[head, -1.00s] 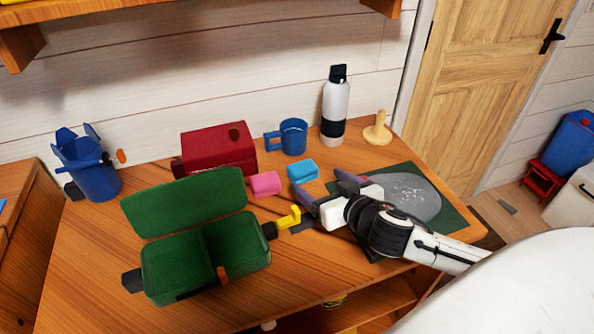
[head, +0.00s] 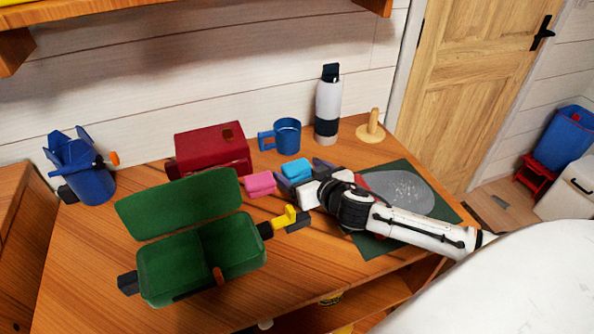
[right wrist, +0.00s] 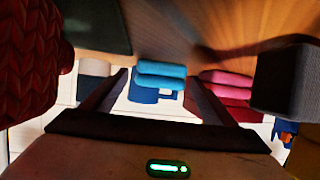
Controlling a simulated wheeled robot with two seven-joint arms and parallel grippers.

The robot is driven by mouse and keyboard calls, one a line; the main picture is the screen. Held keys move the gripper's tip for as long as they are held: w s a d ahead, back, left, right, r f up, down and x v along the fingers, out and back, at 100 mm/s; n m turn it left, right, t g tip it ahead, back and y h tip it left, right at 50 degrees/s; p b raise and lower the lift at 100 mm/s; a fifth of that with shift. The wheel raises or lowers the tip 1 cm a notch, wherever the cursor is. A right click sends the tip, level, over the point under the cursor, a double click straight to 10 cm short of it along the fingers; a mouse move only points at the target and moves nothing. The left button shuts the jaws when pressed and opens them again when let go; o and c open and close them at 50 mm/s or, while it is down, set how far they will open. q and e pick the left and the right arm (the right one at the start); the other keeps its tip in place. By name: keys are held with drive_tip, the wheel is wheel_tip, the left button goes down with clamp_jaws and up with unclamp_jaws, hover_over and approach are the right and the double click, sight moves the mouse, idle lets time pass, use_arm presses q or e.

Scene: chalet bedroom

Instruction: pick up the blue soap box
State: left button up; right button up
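The blue soap box (head: 296,168) lies on the wooden desk, just right of a pink soap box (head: 260,183). My right gripper (head: 304,176) is low over the desk with its fingers spread, one on each side of the blue soap box's near part. In the right wrist view the blue soap box (right wrist: 160,76) appears between the two fingertips, with no clear grip on it. Whether a finger touches it I cannot tell. The pink soap box (right wrist: 227,85) shows outside the finger on the right. My left gripper is not in view.
A red box (head: 211,150), blue mug (head: 285,136) and white bottle (head: 328,105) stand behind. An open green box (head: 160,262) with a yellow-handled part (head: 284,217) is at left.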

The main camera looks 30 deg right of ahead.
drive_tip(key=c, duration=1.1)
drive_tip(key=shift+r, duration=0.1)
